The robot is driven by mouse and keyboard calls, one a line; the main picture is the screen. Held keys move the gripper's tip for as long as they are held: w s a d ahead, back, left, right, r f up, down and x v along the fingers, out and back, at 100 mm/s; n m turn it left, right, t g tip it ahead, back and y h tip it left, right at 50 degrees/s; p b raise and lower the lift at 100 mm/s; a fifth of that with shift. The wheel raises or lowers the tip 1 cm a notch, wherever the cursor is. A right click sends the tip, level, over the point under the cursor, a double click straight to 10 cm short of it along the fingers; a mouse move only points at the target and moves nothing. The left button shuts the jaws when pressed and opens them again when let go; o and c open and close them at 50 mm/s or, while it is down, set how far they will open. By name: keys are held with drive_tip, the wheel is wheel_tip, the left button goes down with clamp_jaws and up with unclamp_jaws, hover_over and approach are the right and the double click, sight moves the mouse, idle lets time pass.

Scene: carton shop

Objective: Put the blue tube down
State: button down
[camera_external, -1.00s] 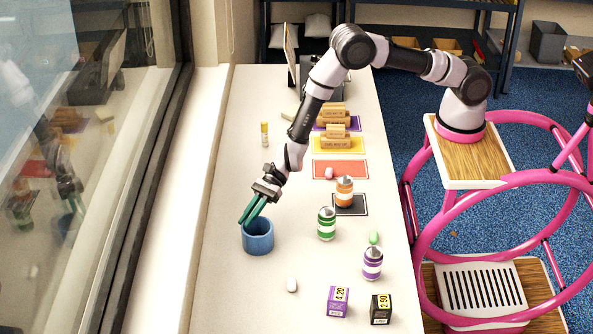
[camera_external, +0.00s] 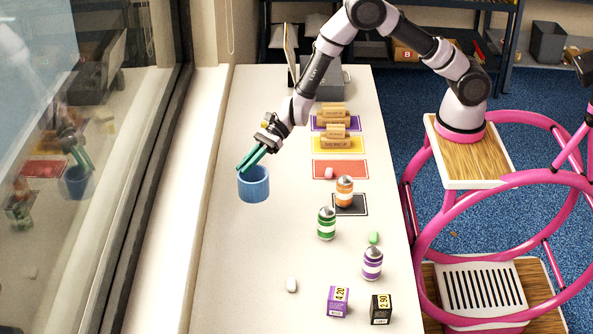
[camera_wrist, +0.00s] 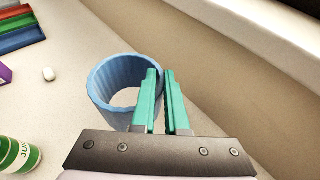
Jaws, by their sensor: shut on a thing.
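The blue tube (camera_external: 254,188) is an open, ribbed cylinder near the left side of the table, with its mouth up. It also shows in the wrist view (camera_wrist: 103,104), where I look into its mouth. My gripper (camera_external: 250,163) has green fingers, and in the wrist view they (camera_wrist: 162,75) are shut on the tube's wall at its near right side. The tube appears to hang above the table; the exact gap under it is hard to tell.
The table (camera_external: 240,270) is clear below and left of the tube. A green-striped can (camera_external: 326,224), an orange-striped can (camera_external: 344,191) and a purple-striped can (camera_external: 372,264) stand to the right. A white pill-shaped piece (camera_external: 292,285) lies in front. The window ledge (camera_external: 180,200) runs along the left.

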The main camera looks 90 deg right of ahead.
drive_tip(key=s+d+m+t+h, duration=0.2)
drive_tip(key=d, duration=1.2)
drive_tip(key=shift+m, duration=0.3)
drive_tip(key=shift+d+f, duration=0.2)
drive_tip(key=shift+f, duration=2.25)
drive_tip(key=shift+d+f, duration=0.15)
drive_tip(key=shift+f, duration=2.25)
drive_tip(key=shift+f, duration=0.1)
drive_tip(key=c, duration=0.9)
unclamp_jaws()
